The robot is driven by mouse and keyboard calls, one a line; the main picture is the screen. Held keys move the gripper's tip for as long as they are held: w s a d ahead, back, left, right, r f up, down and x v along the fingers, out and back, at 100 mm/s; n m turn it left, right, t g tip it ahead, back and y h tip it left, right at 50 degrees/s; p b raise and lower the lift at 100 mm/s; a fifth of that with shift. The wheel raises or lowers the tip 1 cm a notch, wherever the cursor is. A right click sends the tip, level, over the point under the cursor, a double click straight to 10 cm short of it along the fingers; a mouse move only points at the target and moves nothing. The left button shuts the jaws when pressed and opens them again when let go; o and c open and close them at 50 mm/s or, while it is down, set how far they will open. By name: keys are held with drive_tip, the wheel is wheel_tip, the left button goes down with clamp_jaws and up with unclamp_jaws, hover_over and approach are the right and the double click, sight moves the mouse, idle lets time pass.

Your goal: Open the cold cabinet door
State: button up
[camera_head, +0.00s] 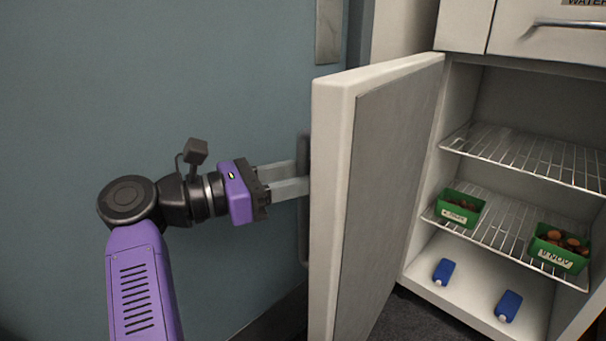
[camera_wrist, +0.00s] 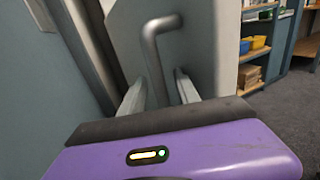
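The cold cabinet door (camera_head: 335,190) stands wide open. It is swung out to the left, and its grey inner panel faces right. Its grey bar handle (camera_head: 303,150) is on the far left face, partly hidden by the door edge and my fingers. In the wrist view the handle (camera_wrist: 154,55) runs down between the fingertips of my gripper (camera_wrist: 159,85). Gaps show between the bar and both fingers, so my gripper (camera_head: 292,180) is open around the handle. The cabinet (camera_head: 470,85) is open to view at the right.
Inside the cabinet are wire shelves (camera_head: 530,157), with green tubs (camera_head: 459,208) (camera_head: 557,262) on the lower one. Blue blocks (camera_head: 443,271) (camera_head: 508,306) lie on the cabinet floor. A blue-grey wall (camera_head: 200,80) is close behind my arm. Shelving with bins (camera_wrist: 259,42) and open floor (camera_wrist: 285,90) show at right.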

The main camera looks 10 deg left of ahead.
drive_tip(key=shift+s+a, duration=0.1)
drive_tip(key=p+v, duration=0.1)
drive_tip(key=v, duration=0.6)
drive_tip(key=shift+s+a+p, duration=0.2)
drive_tip(key=shift+p, duration=0.1)
